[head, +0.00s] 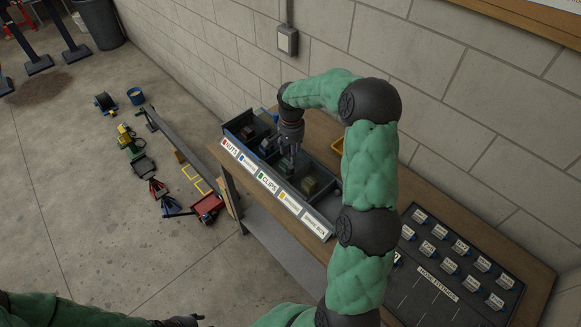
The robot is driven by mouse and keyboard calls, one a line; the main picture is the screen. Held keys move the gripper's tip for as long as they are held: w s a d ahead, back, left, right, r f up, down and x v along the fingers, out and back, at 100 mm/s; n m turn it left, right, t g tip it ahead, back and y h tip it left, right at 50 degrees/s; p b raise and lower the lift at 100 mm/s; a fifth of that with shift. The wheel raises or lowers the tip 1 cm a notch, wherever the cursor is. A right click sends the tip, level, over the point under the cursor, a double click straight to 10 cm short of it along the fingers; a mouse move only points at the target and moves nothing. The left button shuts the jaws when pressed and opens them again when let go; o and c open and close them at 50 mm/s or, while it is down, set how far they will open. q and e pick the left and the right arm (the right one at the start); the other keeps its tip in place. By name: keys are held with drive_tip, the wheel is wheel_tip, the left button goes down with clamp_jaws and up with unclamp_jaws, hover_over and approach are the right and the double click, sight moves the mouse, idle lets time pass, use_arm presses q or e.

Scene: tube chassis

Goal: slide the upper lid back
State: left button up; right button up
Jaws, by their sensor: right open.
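A long dark tray (317,219) with several compartments stands on the wooden bench against the wall. Its white front strip carries labels, among them "NUTS" and "CLIPS". I cannot clearly make out an upper lid; dark panels show inside the tray, and some blocks lie in its compartments. My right gripper (289,152) points down over the middle of the tray, open, with its tips small and dark against it. I cannot tell whether it touches anything. My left gripper (184,321) shows only as a dark piece at the bottom edge, mostly cut off.
A dark board (437,271) with several small labelled blocks lies on the bench at the right. The block wall closes off the back. Tools and a red box (207,208) stand on the floor left of the bench.

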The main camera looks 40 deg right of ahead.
sight(291, 166)
wheel_tip(291, 166, down, 9)
idle(0.4)
clamp_jaws()
